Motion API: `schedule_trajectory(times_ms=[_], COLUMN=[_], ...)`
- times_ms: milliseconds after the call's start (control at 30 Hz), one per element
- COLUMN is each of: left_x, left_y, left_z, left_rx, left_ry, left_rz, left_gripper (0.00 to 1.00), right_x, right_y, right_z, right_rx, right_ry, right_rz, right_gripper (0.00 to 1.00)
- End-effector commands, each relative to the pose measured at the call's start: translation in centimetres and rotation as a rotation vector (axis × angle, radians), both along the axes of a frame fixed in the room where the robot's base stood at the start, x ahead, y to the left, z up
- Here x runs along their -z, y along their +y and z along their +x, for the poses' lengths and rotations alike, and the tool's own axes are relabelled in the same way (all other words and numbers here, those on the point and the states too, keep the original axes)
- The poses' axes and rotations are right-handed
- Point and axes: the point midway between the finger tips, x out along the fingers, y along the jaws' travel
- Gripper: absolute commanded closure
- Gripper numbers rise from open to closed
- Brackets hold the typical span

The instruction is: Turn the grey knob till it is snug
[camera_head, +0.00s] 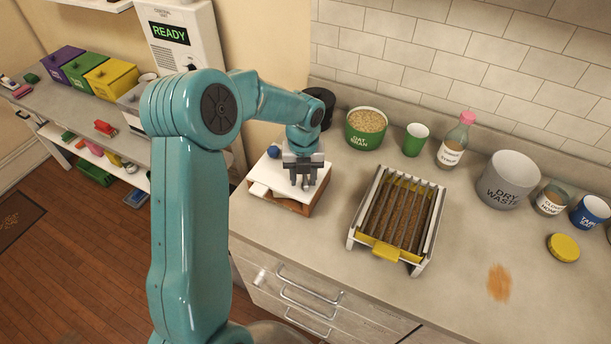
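My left gripper (303,182) points down over a low wooden box with a white top (262,189), in the left part of the counter. Its grey fingers reach close to the white top. I cannot make out a grey knob; anything between or under the fingers is hidden or blends with them. I cannot tell whether the fingers are apart or closed on something. A small blue ball-shaped part (274,151) sits at the box's back left corner. My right gripper is not in view.
A slatted rack with yellow ends (386,251) stands right of the box. Behind are a green tub of grain (367,141), a green cup (415,139) and a pink-capped bottle (455,143). A grey dry waste bin (509,187) stands right. An orange stain (499,283) marks the counter.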

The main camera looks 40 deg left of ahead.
Motion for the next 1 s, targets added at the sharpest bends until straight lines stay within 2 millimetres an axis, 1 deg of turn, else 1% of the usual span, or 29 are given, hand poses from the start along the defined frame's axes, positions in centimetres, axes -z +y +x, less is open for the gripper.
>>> schedule_trajectory(times_ms=[167, 267, 433, 633, 733, 1000], left_x=[-0.1, -1.2, -3.5, -5.5, -6.0, -6.0], left_y=[-0.1, -0.1, -0.1, -0.2, -0.2, -0.2], left_z=[0.1, 0.1, 0.1, 0.1, 0.1, 0.1], left_rx=[-0.001, -0.001, -0.002, -0.002, -0.002, -0.002], left_ry=[-0.001, -0.003, -0.003, -0.002, -0.003, -0.001], left_rz=[-0.001, -0.001, -0.001, -0.002, -0.003, -0.003], left_gripper=[0.60, 0.60, 0.60, 0.60, 0.60, 0.60], right_x=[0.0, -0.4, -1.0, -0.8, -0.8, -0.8], right_y=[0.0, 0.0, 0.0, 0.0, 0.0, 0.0], right_z=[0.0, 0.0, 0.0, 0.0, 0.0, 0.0], right_rx=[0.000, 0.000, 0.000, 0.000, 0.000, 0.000], right_ry=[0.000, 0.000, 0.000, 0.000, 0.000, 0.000], right_rz=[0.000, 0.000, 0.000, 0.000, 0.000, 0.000], right_gripper=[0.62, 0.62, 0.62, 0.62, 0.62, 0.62])
